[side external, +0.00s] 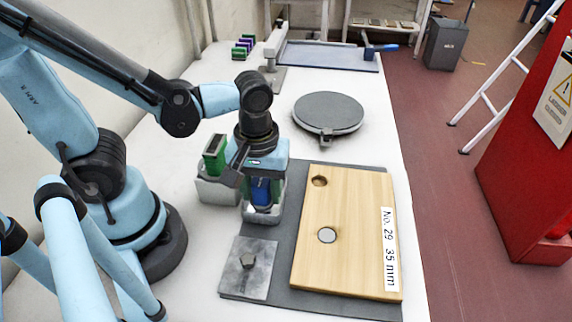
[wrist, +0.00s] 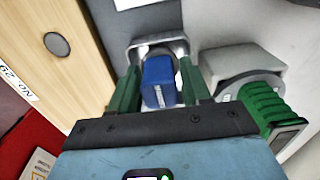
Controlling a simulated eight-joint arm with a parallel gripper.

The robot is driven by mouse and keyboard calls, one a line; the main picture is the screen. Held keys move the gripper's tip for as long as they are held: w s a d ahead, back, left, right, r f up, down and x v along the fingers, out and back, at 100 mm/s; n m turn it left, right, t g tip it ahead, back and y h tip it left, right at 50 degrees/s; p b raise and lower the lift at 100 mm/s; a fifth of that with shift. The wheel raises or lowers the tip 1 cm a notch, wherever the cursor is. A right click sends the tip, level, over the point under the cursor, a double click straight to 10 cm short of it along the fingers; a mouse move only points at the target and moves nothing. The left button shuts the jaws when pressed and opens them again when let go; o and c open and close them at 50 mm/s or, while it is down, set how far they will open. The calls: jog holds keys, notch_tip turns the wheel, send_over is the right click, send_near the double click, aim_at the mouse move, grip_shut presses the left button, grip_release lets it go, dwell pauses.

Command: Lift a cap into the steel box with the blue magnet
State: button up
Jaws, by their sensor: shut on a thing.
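My gripper (side external: 262,192) points down with its green fingers shut on the blue magnet (wrist: 159,82). The magnet also shows between the fingers in the side external view (side external: 261,190). It is in or just above the small steel box (side external: 263,214), whose shiny rim shows behind it in the wrist view (wrist: 178,46). How deep it sits is unclear. The magnet's underside is hidden, so I cannot tell whether a cap clings to it. A grey cap (side external: 327,235) lies in the near round hole of the wooden board (side external: 350,205). The far hole (side external: 319,181) looks empty.
A steel plate with a bolt (side external: 248,262) lies in front of the box on the dark mat (side external: 310,302). A grey holder with a green block (side external: 214,155) stands close to the left. A round grey disc (side external: 328,112) lies behind the board.

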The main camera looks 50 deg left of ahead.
jog(key=shift+r, duration=3.05)
